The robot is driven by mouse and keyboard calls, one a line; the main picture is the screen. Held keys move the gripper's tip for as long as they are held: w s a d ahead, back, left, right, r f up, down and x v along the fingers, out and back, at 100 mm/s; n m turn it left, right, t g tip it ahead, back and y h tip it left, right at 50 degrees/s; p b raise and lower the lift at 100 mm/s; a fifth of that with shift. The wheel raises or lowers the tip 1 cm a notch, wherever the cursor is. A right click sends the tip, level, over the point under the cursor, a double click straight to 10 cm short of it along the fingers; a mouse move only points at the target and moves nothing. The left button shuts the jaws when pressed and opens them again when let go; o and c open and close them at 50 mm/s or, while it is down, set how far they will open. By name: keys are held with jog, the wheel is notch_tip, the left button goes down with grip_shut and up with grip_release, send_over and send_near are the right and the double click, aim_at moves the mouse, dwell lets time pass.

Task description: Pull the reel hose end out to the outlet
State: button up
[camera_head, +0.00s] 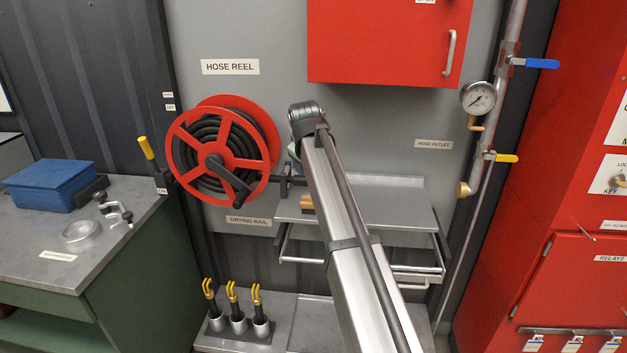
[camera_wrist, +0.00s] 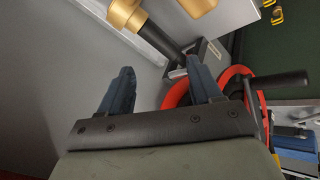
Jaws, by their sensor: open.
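The red hose reel (camera_head: 222,150) with black hose is on the grey wall panel, left of centre in the head view; part of its red rim (camera_wrist: 176,95) shows in the wrist view. A black hose end with a brass fitting (camera_wrist: 127,12) rests at a small grey bracket in the wrist view. In the head view a brass piece (camera_head: 306,202) shows right of the reel, partly behind my arm. The brass hose outlet (camera_head: 463,188) is on the right pipe, below a yellow valve lever. My gripper (camera_wrist: 162,72) is open and empty, short of the hose end; my arm hides most of it in the head view.
A grey shelf (camera_head: 395,200) with a drawer (camera_head: 415,262) is under the arm. Three nozzles (camera_head: 237,318) stand on the lower bench. A red box (camera_head: 385,40) hangs above, and a red cabinet (camera_head: 570,200) fills the right. A left bench holds a blue box (camera_head: 50,184).

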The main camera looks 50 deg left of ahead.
jog(key=w+a+f+n, duration=0.2)
jog(key=f, duration=0.1)
jog(key=w+a+f+n, duration=0.2)
jog(key=f+n, duration=0.1)
jog(key=f, duration=0.1)
jog(key=w+a+f+n, duration=0.2)
jog(key=f, duration=0.2)
jog(key=shift+w+f+h, duration=0.1)
jog(key=shift+w+h, duration=0.2)
dwell(0.4)
grip_shut()
dwell(0.6)
